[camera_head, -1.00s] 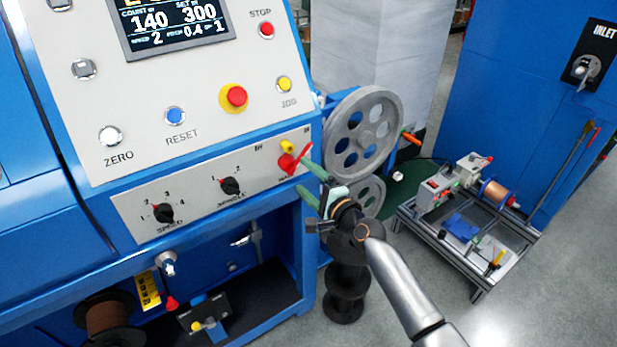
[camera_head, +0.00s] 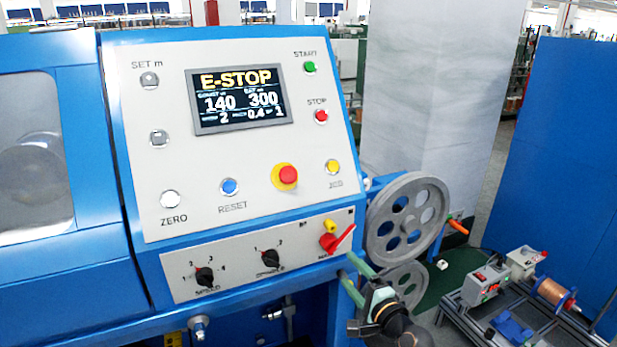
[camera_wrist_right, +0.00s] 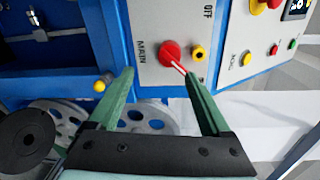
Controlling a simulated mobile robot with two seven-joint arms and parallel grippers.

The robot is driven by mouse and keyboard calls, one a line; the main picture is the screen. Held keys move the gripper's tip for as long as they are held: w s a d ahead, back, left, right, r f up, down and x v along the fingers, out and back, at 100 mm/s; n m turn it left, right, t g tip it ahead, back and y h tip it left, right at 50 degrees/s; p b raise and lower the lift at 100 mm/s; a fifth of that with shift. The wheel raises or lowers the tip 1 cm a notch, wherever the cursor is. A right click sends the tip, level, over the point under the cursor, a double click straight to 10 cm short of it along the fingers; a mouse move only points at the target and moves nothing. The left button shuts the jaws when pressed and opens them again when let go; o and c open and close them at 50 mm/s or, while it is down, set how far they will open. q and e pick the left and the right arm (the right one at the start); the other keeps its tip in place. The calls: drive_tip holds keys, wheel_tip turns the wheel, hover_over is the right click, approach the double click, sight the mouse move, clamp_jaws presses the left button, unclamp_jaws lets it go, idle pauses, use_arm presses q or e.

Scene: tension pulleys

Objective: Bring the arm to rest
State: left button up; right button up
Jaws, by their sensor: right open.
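My right gripper (camera_head: 344,265) has green fingers and is in front of the lower right corner of the blue machine's control panel. It is open with nothing between the fingers. In the right wrist view the gripper (camera_wrist_right: 158,73) has its fingertips just below the red main switch (camera_wrist_right: 170,53); I cannot tell whether a finger touches its handle. The red main switch (camera_head: 328,242) has its handle slanting up to the right in the head view. The screen (camera_head: 242,100) reads E-STOP, 140 and 300. My left gripper is not in view.
The red emergency button (camera_head: 285,177) sits on a yellow ring on the panel. Grey spoked pulleys (camera_head: 408,217) stand close right of my right gripper. A low cart (camera_head: 455,305) with a copper spool (camera_head: 552,291) is further right. A blue cabinet (camera_head: 560,160) stands behind it.

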drive_tip(key=s+f+n+g+h, duration=0.1)
drive_tip(key=s+f+n+g, duration=0.2)
drive_tip(key=s+f+n, duration=0.85)
drive_tip(key=s+d+f+n+g+h, duration=0.1)
drive_tip(key=s+f+n, duration=0.2)
drive_tip(key=s, duration=0.8)
drive_tip(key=s+d+f+n+g+h, duration=0.1)
drive_tip(key=s+f, duration=0.5)
drive_tip(key=s, duration=0.6)
drive_tip(key=shift+d+n+g+p, duration=0.35)
drive_tip(key=shift+n+g, duration=0.45)
drive_tip(key=shift+n, duration=0.45)
drive_tip(key=shift+w+a, duration=0.1)
